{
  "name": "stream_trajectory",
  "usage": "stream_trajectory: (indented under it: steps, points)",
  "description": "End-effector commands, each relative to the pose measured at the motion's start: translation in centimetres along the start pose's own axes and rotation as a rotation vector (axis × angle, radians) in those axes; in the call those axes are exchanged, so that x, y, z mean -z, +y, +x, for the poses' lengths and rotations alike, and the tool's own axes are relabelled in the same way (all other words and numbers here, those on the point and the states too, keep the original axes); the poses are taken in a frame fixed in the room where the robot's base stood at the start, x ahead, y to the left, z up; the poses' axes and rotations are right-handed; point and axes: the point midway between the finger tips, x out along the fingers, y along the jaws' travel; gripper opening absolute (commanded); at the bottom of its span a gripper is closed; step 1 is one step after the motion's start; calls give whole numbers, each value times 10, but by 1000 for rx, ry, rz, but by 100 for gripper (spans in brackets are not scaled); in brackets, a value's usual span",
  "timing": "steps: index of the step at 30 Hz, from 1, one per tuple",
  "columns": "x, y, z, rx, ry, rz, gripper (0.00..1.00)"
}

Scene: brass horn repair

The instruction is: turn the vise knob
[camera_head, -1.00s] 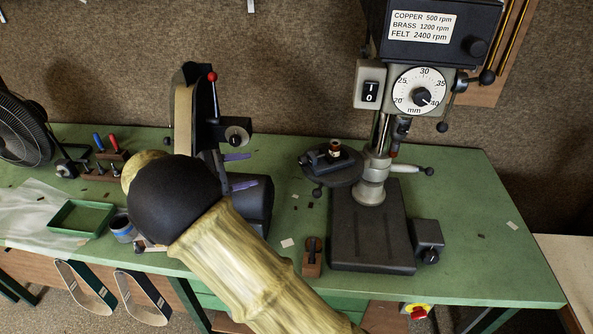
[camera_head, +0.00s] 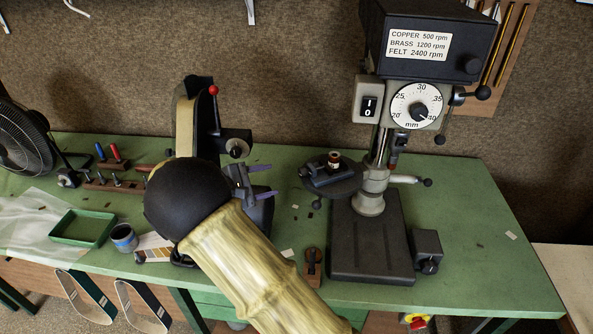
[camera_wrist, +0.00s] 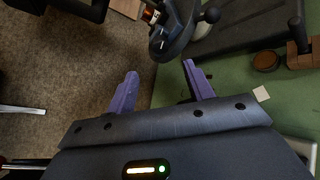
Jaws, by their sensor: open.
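A small dark vise (camera_head: 328,167) sits on the round drill press table (camera_head: 347,187), with a brass-coloured piece (camera_head: 334,157) at its top. The vise knob (camera_head: 303,171) appears as a small dark round end on the vise's left side. In the wrist view, the knob (camera_wrist: 160,44) is a dark disc with a white mark, ahead of my fingers. My gripper (camera_head: 270,181) has two purple fingers, spread and empty, left of the vise with a gap between. The wrist view shows the gripper (camera_wrist: 160,69) too. My arm hides part of the bench.
A belt machine (camera_head: 187,118) stands behind my arm. A small wooden block (camera_head: 312,266) lies near the front edge.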

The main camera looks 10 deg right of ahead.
Motion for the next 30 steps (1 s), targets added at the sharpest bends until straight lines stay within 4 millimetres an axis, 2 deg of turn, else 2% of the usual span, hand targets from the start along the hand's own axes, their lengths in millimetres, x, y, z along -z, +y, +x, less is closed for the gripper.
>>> stream_trajectory:
  steps: [6, 16, 21, 29, 30]
  points:
    - [-2, 1, 40, 3, -4, -3, 52]
    - [-2, 1, 94, 2, -3, -2, 52]
    - [-1, 0, 106, 1, -1, -2, 52]
    - [0, 0, 107, 0, 0, -1, 52]
    - [0, 0, 107, 0, 0, -1, 46]
